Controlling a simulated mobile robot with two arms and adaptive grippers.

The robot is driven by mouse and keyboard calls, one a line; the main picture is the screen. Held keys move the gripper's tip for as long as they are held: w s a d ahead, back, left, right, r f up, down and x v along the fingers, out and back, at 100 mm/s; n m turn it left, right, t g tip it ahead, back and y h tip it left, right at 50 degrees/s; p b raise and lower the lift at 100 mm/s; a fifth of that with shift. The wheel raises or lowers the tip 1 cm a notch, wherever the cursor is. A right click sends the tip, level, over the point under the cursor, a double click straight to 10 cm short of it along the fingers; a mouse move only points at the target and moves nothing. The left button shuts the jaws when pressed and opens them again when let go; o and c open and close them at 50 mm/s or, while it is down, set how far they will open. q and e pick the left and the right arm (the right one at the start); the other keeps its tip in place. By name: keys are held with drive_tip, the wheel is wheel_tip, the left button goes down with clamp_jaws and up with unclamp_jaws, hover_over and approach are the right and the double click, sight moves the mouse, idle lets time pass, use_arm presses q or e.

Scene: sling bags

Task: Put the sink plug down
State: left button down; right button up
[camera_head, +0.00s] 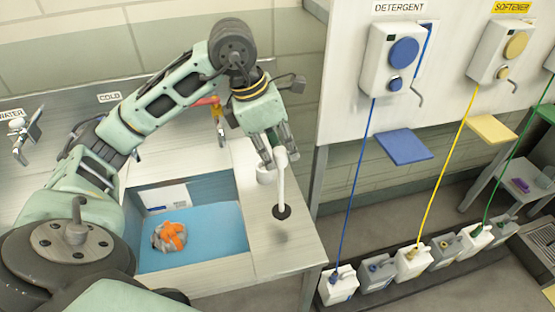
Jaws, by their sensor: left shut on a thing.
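The sink plug is a white upright rod (281,182) with a black disc (282,212) at its lower end. My left gripper (276,150) reaches down from above and is shut on the top of the plug. The plug is over the bare counter (290,255) to the right of the sink. I cannot tell whether the black disc touches the counter. The sink (195,262) holds blue water, with an orange and grey bundle (170,237) in it. My right gripper is not in view.
A small white round thing (265,176) stands just behind the rod. A red-handled tap (217,112) is behind the sink. The wall panel has a detergent dispenser (394,58) and a softener dispenser (500,50). Several jugs (339,287) stand low at right.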

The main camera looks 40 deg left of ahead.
sight(278, 164)
use_arm(q)
wheel_tip(278, 164, down, 4)
drive_tip(key=shift+r+p, duration=0.2)
drive_tip(key=shift+p, duration=0.45)
drive_tip(key=shift+f, duration=0.15)
drive_tip(key=shift+f+b, duration=0.25)
drive_tip(key=shift+b, duration=0.05)
drive_tip(key=c, duration=1.7)
unclamp_jaws()
drive_tip(key=shift+r, duration=0.1)
drive_tip(key=shift+o, duration=0.2)
drive_tip(key=shift+r, duration=0.1)
drive_tip(key=shift+r, duration=0.2)
drive_tip(key=b+v, duration=0.1)
drive_tip(key=v, duration=1)
drive_tip(key=shift+s+r, duration=0.15)
drive_tip(key=shift+r, duration=0.2)
